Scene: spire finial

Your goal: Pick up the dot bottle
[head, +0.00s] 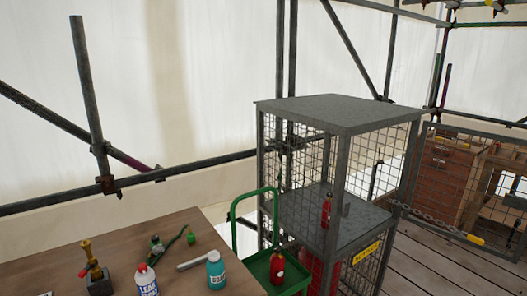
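No readable "dot" marking shows on any bottle, so I cannot tell which one is the dot bottle. A white bottle (147,283) with a red cap and a partly readable blue-and-red label stands on the brown table (60,254). A teal bottle (216,272) with a white cap and a pale label stands to its right, near the table's right side. A small red bottle (277,268) with a dark top is in the green trolley (257,268). My gripper is not in view.
A brass-coloured tool (92,268) on a dark block, a green-ended hose piece (171,240) and a grey rod (192,262) lie near the bottles. A mesh cage (340,116) holding red cylinders (327,210) stands right. Scaffold poles (85,85) run behind.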

